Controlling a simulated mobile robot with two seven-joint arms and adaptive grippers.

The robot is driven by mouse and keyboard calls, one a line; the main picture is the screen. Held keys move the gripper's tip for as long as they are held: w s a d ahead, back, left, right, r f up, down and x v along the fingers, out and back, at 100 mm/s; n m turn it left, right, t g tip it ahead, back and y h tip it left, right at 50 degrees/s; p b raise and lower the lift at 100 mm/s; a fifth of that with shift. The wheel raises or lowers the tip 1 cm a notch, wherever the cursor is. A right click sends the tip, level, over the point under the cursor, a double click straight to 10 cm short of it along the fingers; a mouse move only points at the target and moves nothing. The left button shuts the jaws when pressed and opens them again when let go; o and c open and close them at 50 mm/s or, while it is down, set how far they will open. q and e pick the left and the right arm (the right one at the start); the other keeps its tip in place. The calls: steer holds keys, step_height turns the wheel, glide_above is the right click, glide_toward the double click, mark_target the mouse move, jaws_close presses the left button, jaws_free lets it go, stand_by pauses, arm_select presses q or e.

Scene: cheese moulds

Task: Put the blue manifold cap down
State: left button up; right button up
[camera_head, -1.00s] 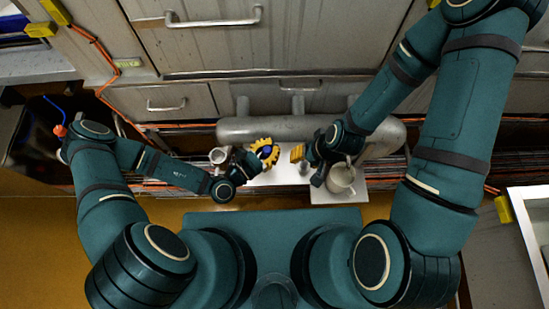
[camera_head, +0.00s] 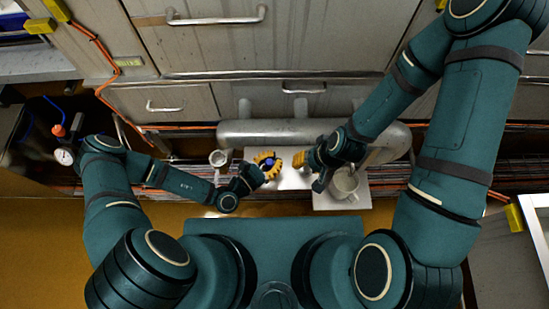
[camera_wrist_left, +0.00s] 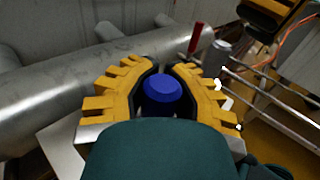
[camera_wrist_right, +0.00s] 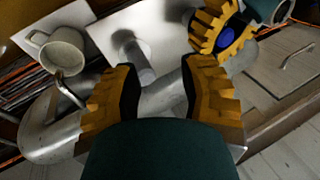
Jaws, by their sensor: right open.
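The blue manifold cap (camera_wrist_left: 162,90) sits between the yellow fingers of my left gripper (camera_wrist_left: 161,72), which is shut on it. In the head view the cap (camera_head: 270,162) and left gripper (camera_head: 268,159) are above or beside a white plate (camera_head: 290,180), in front of the silver manifold (camera_head: 270,130); the height is unclear. The cap also shows in the right wrist view (camera_wrist_right: 227,38). My right gripper (camera_head: 299,160) is open and empty, just right of the left one. In the right wrist view a grey metal cylinder (camera_wrist_right: 135,58) shows beyond its spread fingers.
A mug-like cup (camera_head: 219,157) stands left of my left gripper. A pale mug (camera_head: 345,181) stands on a second white plate (camera_head: 325,201) at right. Cables and rails run along the cabinet drawers behind. A pressure gauge (camera_head: 64,156) is at far left.

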arm_select(q)
steer(key=o, duration=0.3)
steer(key=shift+o, duration=0.2)
steer(key=shift+r, duration=0.1)
